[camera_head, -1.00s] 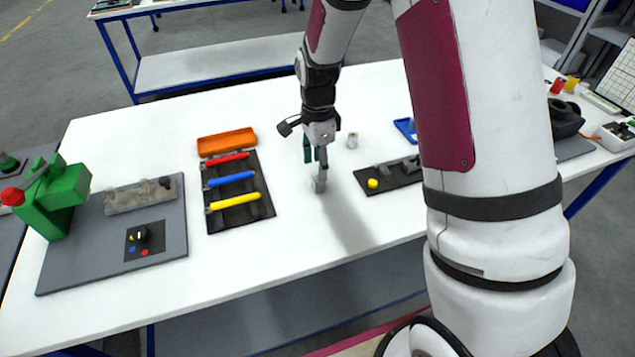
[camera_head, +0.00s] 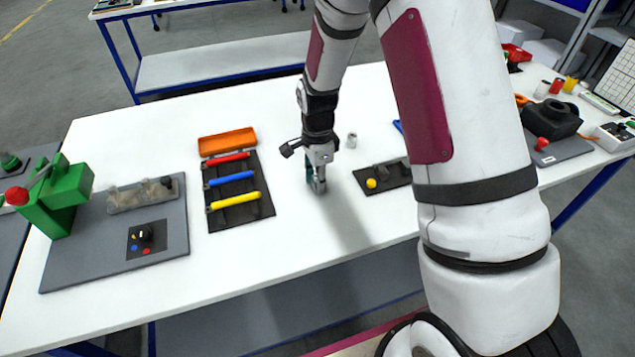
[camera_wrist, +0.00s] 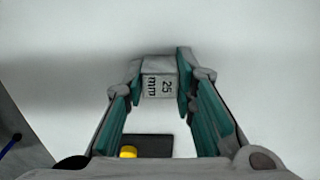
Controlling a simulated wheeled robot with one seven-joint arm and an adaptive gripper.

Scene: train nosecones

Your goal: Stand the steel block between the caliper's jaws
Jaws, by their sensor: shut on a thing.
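The steel block (camera_wrist: 159,87) stands between the teal pads of my gripper (camera_wrist: 160,72) in the wrist view, with "25 mm" on its face. My gripper is shut on it. In the head view my gripper (camera_head: 316,180) is low over the white table, and only a little of the block shows at its tips. Whether the block touches the table I cannot tell. The caliper (camera_head: 383,173) lies to the right on a dark mat, with a yellow knob (camera_head: 371,183); its jaws are too small to make out. The knob also shows in the wrist view (camera_wrist: 128,152).
A dark tray (camera_head: 238,207) with red, blue and yellow tools lies left of my gripper, with an orange box (camera_head: 227,141) behind it. A small grey cylinder (camera_head: 352,140) stands behind right. A green machine (camera_head: 58,200) is far left. The table between gripper and caliper is clear.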

